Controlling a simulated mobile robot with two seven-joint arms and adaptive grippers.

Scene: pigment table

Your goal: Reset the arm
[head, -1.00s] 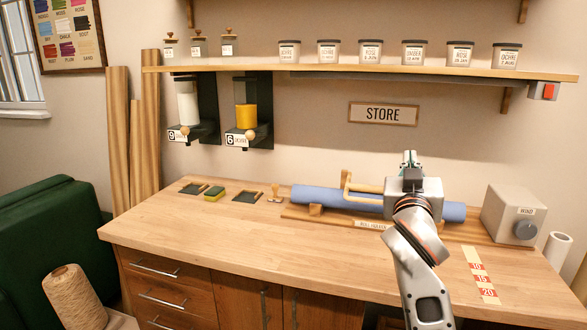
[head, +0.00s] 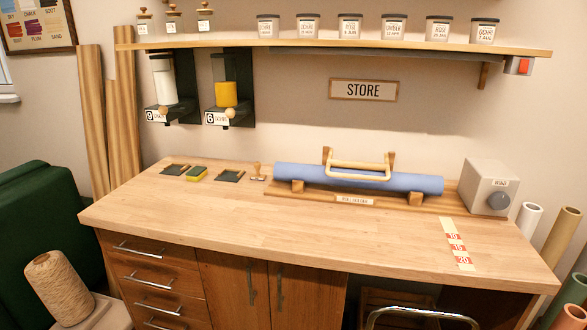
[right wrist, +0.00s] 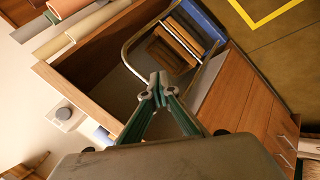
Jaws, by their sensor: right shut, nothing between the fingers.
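My right gripper (right wrist: 158,88) shows in the right wrist view with its two green fingers together and nothing between them. It is out of the head view. In the right wrist view it is in front of the bench's open bay, with the metal rail of a cart or stool beyond its tips. My left gripper is in neither view. The wooden bench (head: 330,236) fills the middle of the head view. A blue roll (head: 360,178) lies in the roll holder (head: 340,200), with a wooden handle (head: 358,168) over it.
A grey box with a dial (head: 488,185) stands at the bench's right end. Jars (head: 350,27) line the shelf (head: 330,50). A metal rail (head: 420,312) stands at the bench front. A cone of twine (head: 60,284) is at lower left. The bench's front middle is clear.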

